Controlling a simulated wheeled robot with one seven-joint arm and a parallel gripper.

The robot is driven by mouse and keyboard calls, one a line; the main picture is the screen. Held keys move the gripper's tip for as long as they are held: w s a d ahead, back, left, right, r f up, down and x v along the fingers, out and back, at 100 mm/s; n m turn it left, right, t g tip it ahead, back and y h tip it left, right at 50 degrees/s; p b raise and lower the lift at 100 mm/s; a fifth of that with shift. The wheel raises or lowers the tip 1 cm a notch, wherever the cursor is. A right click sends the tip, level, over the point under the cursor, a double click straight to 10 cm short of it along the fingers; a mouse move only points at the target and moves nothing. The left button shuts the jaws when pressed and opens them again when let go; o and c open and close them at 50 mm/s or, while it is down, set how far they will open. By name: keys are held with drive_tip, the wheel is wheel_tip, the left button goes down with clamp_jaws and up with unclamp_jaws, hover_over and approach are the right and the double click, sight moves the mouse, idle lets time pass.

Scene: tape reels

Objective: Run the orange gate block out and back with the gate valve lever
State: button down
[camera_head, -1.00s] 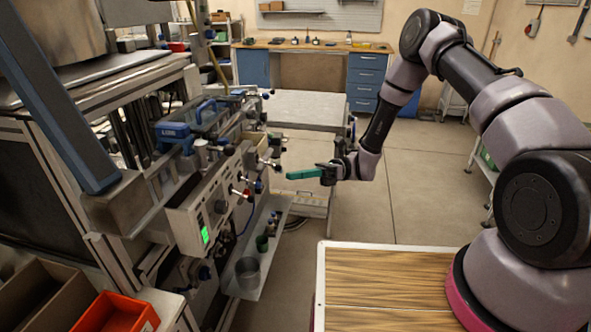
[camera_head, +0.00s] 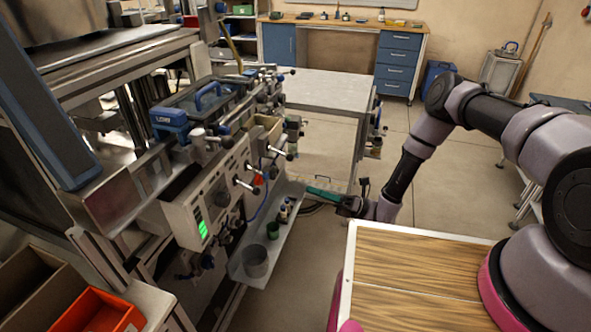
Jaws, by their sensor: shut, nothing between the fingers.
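My gripper (camera_head: 309,190), with green fingers, is shut and empty. It is to the right of the machine's front panel, apart from it, beside the far end of the grey shelf. A small orange piece (camera_head: 258,180) shows on the panel among the fittings; it may be the gate block, but it is too small to be sure. Several levers with dark ends stick out from the machine, among them a lower lever (camera_head: 248,186) and a lever farther along (camera_head: 282,153). I cannot tell which is the gate valve lever.
A wood-topped surface (camera_head: 425,262) is at front right. An orange bin (camera_head: 100,313) is at lower left. Open floor lies beyond my gripper.

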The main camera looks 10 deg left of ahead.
sight(282, 154)
drive_tip(key=x, duration=1)
drive_tip(key=shift+w+d+r, duration=0.3)
drive_tip(key=shift+w, duration=0.2)
drive_tip(key=shift+w+d+r, duration=0.25)
drive_tip(key=shift+w+r, duration=0.05)
drive_tip(key=shift+w, duration=0.25)
drive_tip(key=shift+w+d+r, duration=0.3)
drive_tip(key=shift+w, duration=0.2)
drive_tip(key=shift+d+r+m+t+h, duration=0.3)
drive_tip(key=shift+r+m+t+h, duration=0.1)
drive_tip(key=shift+r+h, duration=0.3)
